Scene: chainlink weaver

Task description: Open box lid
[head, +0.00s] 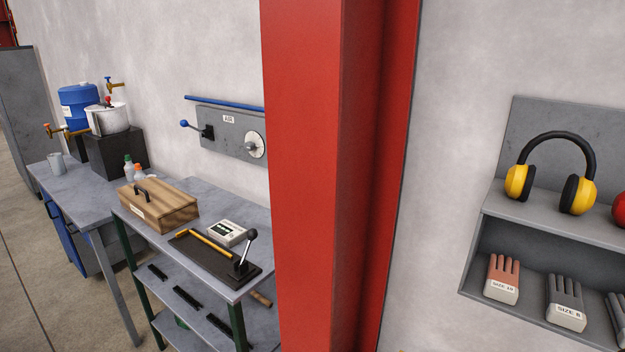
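A wooden box (172,210) stands on the grey top of a green-legged workbench (228,192) in the left half of the head view. Its lid (165,195) is down and closed, with a dark handle (143,192) on top toward the left. A pale label is on the box's front side. My gripper is not in view.
A dark plate with a lever (247,254), a yellow-handled tool (206,242) and a white device (227,233) lie right of the box. Bottles (133,170) stand behind it. A red column (318,180) hides the bench's right end. A shelf (505,212) hangs at right.

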